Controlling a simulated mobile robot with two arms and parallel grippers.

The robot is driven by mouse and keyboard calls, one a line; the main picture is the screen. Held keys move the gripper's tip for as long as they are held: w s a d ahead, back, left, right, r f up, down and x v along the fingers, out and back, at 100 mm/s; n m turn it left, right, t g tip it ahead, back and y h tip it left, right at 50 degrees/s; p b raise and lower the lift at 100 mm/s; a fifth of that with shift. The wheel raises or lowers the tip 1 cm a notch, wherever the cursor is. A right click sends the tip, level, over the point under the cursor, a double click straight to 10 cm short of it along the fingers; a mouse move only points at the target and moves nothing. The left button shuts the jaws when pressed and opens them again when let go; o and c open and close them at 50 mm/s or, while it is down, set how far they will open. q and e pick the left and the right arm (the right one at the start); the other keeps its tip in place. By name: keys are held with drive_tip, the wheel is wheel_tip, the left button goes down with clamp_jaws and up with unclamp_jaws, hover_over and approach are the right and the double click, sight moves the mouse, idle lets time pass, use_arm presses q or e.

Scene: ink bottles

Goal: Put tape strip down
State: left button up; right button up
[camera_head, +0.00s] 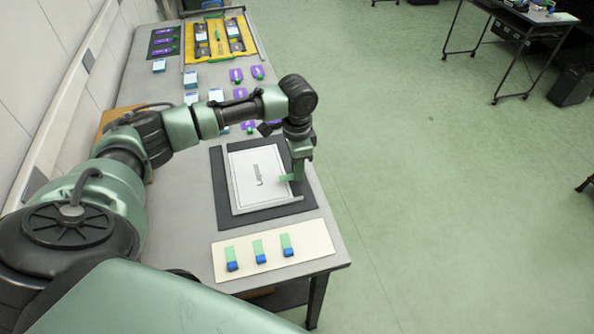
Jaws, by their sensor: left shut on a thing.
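My left gripper (298,172) is over the right side of a white sheet (248,198) with dark lettering. It is shut on a green tape strip (285,178), whose end sticks out to the left of the fingers. I cannot tell whether the strip touches the sheet. The sheet lies on a dark mat (222,200) with a pale bar along its near edge. A cream board (272,262) nearer to me bears three green strips with blue ends, one of them at its left (231,258). My right gripper is not in view.
The grey table (190,235) runs along the wall. Purple and white-blue ink boxes (236,76) stand beyond my arm, with a yellow tray (245,53) at the far end. Green floor (430,200) is clear to the right, up to a dark wheeled table (500,45).

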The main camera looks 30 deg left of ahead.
use_arm(q)
drive_tip(key=shift+f, duration=1.05)
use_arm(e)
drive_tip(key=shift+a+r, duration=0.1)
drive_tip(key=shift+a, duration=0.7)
use_arm(q)
drive_tip(key=o, duration=0.8)
drive_tip(key=shift+o, duration=0.2)
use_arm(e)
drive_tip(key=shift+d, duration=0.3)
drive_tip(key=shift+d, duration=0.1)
use_arm(q)
drive_tip(key=shift+r, duration=0.2)
wheel_tip(320, 180, up, 12)
drive_tip(key=b, duration=0.1)
drive_tip(key=shift+b, duration=0.3)
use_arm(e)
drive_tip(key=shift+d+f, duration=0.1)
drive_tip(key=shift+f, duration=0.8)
use_arm(q)
drive_tip(key=shift+f, duration=0.1)
